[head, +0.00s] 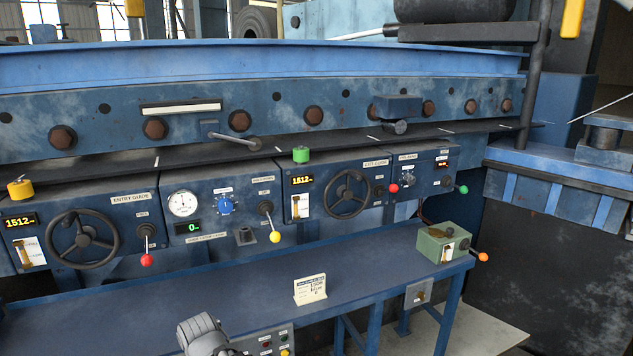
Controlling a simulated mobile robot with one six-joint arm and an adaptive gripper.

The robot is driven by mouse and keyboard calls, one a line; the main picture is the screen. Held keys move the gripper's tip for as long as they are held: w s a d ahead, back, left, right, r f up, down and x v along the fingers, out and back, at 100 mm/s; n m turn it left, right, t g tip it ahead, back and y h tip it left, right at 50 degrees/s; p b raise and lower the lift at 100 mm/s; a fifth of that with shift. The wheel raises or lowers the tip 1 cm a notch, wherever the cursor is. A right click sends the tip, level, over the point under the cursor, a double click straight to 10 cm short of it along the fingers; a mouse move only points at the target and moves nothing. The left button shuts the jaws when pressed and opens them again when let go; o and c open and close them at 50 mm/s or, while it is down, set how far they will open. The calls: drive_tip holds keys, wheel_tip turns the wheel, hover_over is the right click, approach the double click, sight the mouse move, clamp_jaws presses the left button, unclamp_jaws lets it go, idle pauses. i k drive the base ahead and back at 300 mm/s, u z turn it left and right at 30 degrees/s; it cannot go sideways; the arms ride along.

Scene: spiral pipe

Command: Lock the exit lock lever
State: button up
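The exit guide panel (327,183) is right of centre, with a label, an amber display and a dark handwheel (346,195). Just right of the wheel is a short lever with a red ball knob (394,188); I take it as the exit lock lever. Its shaft is small in view, and I cannot read its label or tell whether it is locked. A grey part of my arm (200,334) shows at the bottom edge, far below and left of this lever. My gripper's fingers cannot be made out.
A similar red-knobbed lever (146,260) sits on the entry guide panel. A yellow-knobbed lever (274,237) is between the panels. The blue bench (200,297) below holds a card (310,290) and a green box (442,244) with an orange-knobbed lever.

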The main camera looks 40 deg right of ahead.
sight(393, 188)
drive_tip(key=z, duration=1)
